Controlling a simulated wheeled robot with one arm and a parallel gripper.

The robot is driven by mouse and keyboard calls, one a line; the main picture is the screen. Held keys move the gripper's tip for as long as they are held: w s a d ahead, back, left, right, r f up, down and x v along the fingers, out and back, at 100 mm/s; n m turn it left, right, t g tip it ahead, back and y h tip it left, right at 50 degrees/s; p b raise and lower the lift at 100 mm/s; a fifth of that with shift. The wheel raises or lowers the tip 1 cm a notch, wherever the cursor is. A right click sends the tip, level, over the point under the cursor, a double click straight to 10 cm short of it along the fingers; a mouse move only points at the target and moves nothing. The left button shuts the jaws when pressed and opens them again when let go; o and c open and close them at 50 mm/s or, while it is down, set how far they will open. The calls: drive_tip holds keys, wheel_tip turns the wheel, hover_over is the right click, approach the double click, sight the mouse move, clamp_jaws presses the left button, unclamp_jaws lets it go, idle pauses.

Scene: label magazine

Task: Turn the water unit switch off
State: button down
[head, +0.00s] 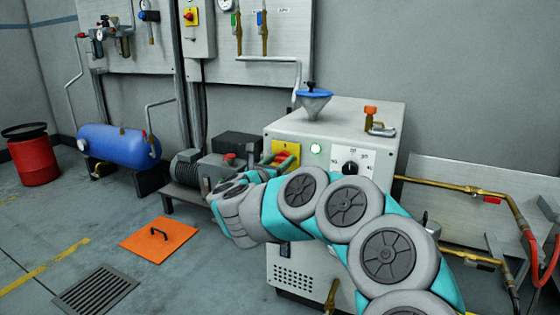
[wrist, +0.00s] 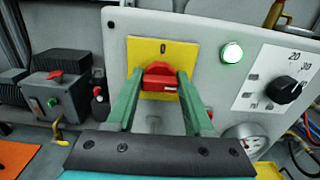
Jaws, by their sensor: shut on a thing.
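The water unit (head: 335,125) is a light grey cabinet. Its switch is a red handle (wrist: 160,76) on a yellow plate (wrist: 183,52) marked 0 at the top. In the wrist view, my gripper (wrist: 160,88) has its two green fingers on the left and right sides of the red handle, shut on it. I cannot tell which mark the handle points to. A round lamp (wrist: 232,53) right of the switch glows pale green.
A black dial (wrist: 286,90) and a pressure gauge (wrist: 243,138) are on the same panel. A pump (head: 215,165) is at left. An orange floor plate (head: 160,240) lies in front.

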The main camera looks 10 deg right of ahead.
drive_tip(key=n+p, duration=0.1)
drive_tip(key=n, duration=0.4)
drive_tip(key=shift+a, duration=0.1)
drive_tip(key=n+p, duration=0.2)
drive_tip(key=n, duration=0.2)
drive_tip(key=shift+w+r+n, duration=0.1)
drive_tip(key=shift+n, duration=0.2)
drive_tip(key=n+p, duration=0.3)
drive_tip(key=n, duration=0.1)
drive_tip(key=shift+a+f+n+p, duration=0.1)
drive_tip(key=shift+f+n+p, duration=0.05)
drive_tip(key=shift+n+p, duration=0.75)
drive_tip(key=shift+f+n+p, duration=0.15)
drive_tip(key=shift+n+p, duration=0.5)
drive_tip(key=shift+n, duration=0.45)
drive_tip(key=shift+c, duration=1.4)
unclamp_jaws()
